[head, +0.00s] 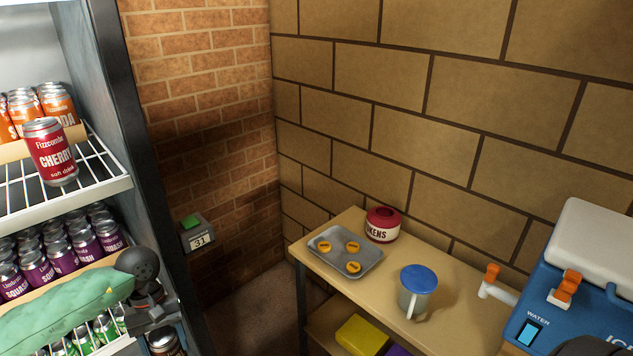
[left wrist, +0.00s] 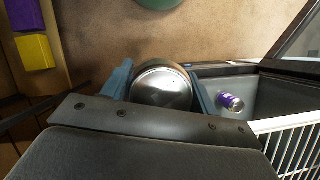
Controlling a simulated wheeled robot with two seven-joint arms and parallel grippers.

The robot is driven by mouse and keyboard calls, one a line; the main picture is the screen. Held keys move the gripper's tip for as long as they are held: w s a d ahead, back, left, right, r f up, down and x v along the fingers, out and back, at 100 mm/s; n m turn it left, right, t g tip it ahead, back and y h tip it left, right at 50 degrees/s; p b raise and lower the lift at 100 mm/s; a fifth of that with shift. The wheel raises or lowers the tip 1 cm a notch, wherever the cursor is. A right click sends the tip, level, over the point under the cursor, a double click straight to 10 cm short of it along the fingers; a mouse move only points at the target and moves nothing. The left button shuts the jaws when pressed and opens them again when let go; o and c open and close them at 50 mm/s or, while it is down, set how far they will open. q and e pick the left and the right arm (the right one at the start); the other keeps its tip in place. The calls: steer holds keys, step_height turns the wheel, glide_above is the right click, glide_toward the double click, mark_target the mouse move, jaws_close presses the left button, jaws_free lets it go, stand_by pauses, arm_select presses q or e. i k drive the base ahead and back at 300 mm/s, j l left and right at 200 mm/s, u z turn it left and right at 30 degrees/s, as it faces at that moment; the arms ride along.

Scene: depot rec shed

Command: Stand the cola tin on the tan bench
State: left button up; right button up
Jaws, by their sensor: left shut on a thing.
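My left gripper (head: 150,318) is in front of the open drinks fridge, low at the left of the head view. It is shut on a dark tin (head: 165,343), probably the cola tin; its label is not readable and the frame edge cuts it off. In the left wrist view the tin's silver end (left wrist: 161,88) shows between the two blue-grey fingers. The tan bench (head: 455,297) stands to the right, against the block wall, apart from the gripper. My right gripper does not show.
On the bench are a grey tray (head: 330,262) with orange caps, a red pot (head: 383,224), a blue-lidded mug (head: 417,290) and a blue water cooler (head: 570,290). Bare top lies between tray and mug. A purple can (left wrist: 231,102) lies in the fridge. The fridge's side edge (head: 120,120) stands beside the gripper.

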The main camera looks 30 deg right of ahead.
mark_target(446, 280)
steer(key=j+z, duration=0.45)
steer(key=z, duration=0.3)
steer(key=k, duration=0.05)
